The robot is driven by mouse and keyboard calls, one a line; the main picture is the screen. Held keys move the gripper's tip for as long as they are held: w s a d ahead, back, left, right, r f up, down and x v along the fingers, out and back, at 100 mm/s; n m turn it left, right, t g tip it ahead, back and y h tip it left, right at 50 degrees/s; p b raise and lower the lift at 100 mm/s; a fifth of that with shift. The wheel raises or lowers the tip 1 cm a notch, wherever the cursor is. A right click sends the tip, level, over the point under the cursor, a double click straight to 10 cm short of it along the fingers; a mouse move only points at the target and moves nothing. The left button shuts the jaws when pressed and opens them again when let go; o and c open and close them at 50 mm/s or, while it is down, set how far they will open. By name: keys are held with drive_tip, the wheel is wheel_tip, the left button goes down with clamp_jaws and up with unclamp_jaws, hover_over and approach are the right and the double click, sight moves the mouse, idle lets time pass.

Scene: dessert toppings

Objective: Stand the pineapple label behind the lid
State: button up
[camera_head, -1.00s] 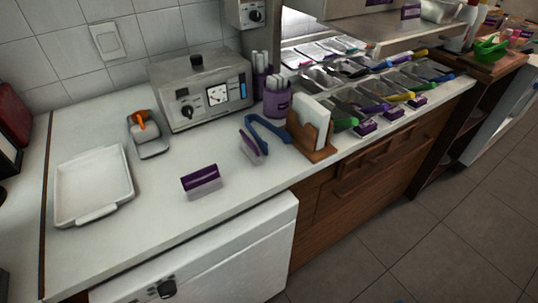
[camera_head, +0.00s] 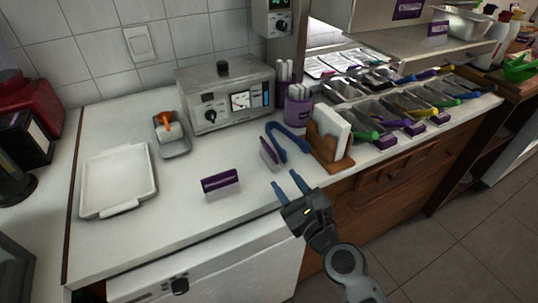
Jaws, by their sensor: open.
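Two purple-and-clear labels stand on the white counter. One label (camera_head: 220,182) is left of my gripper and faces the camera. The other label (camera_head: 268,153) is turned more edge-on, beside the blue tongs. Their print is too small to read, so I cannot tell which is pineapple. A flat white rectangular piece with a raised rim (camera_head: 118,181) lies at the left of the counter; it may be the lid or a tray. My gripper (camera_head: 287,184) is open and empty at the counter's front edge, its blue fingers pointing toward the labels.
Blue tongs (camera_head: 291,146) and a wooden holder with white cards (camera_head: 329,139) stand beyond my gripper. A metal appliance (camera_head: 228,98), a grey scoop rest (camera_head: 172,136) and a purple cutlery cup (camera_head: 298,108) line the back. The counter between the white piece and the nearer label is clear.

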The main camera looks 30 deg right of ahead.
sight(276, 159)
drive_tip(key=shift+m, duration=0.6)
drive_tip(key=w, duration=0.3)
drive_tip(key=w+r, duration=0.1)
drive_tip(key=shift+w+d, duration=0.15)
drive_tip(key=shift+d, duration=0.15)
drive_tip(key=shift+w+d+f+p, duration=0.15)
drive_tip(key=shift+w+p, duration=0.15)
drive_tip(key=shift+w, duration=1.25)
drive_tip(key=shift+w+d+r+p, duration=0.1)
drive_tip(key=shift+w+p, duration=0.15)
drive_tip(key=shift+w, duration=1.25)
clamp_jaws()
